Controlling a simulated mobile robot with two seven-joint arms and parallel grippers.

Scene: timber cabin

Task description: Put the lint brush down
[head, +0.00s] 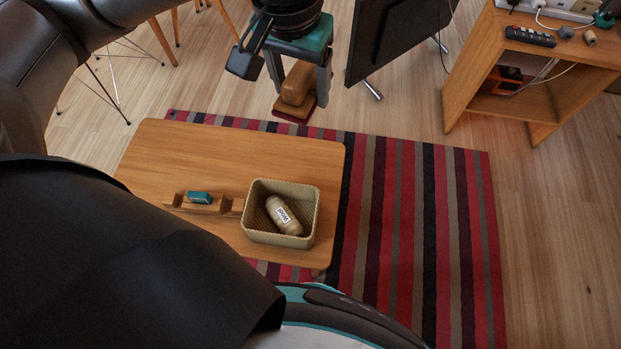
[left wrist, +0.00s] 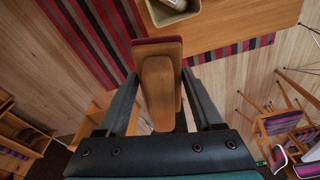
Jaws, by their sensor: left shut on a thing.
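The lint brush (head: 297,84) is a wooden-backed block with a dark red face, held between the fingers of my left gripper (head: 299,88). In the head view it hangs just past the far edge of the low wooden table (head: 150,150); its height above the floor is hard to tell. In the left wrist view the brush (left wrist: 159,88) fills the gap between the two fingers of the left gripper (left wrist: 158,76), with the table (left wrist: 235,22) beyond it. My right gripper is not in view.
On the table are a woven basket (head: 248,215) holding a labelled container (head: 284,215), and a wooden holder (head: 217,206) with a teal item (head: 199,197). The table's far left is bare. A striped rug (head: 420,220) lies beneath. A black screen (head: 395,40) and wooden shelf (head: 487,60) stand right.

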